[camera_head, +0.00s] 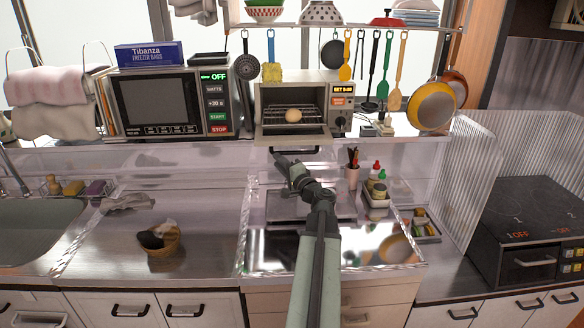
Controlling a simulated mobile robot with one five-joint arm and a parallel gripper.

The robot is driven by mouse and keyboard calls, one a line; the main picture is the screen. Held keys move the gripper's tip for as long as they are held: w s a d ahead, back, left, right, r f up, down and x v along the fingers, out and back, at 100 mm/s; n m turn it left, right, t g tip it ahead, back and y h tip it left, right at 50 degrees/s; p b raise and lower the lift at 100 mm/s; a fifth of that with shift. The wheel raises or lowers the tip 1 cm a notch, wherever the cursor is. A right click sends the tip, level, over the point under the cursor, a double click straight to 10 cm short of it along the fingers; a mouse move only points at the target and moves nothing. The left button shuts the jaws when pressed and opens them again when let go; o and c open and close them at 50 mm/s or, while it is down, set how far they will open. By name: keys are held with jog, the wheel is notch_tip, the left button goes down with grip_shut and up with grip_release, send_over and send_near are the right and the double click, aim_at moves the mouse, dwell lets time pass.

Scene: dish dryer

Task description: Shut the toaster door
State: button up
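The toaster (344,104) is a small cream oven on the shelf at the back, right of the microwave. Its door (292,134) is folded down open at the front, with a dark bar handle (305,151) along its front edge. A round, egg-like item (293,115) sits on the wire rack inside. My gripper (279,158) is just below the left end of the door handle, pointing up toward it. I cannot tell whether it touches the handle. Its fingers are small and dark, and their gap is unclear.
A microwave (165,103) stands left of the toaster. Utensils (372,70) hang above and to the right, with a yellow pan (431,105) farther right. A pen cup (352,175) and a bottle tray (376,190) stand right of my arm.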

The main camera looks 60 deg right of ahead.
aim_at(293, 152)
jog(key=s+d+m+h, duration=0.3)
jog(key=s+d, duration=0.2)
jog(key=s, duration=0.1)
jog(key=p+x, duration=0.1)
jog(key=x, duration=0.7)
jog(key=shift+w, duration=0.15)
jog(key=shift+a, duration=0.1)
grip_shut()
jog(key=shift+a+f+n, duration=0.1)
jog(key=shift+n, duration=0.2)
dwell(0.4)
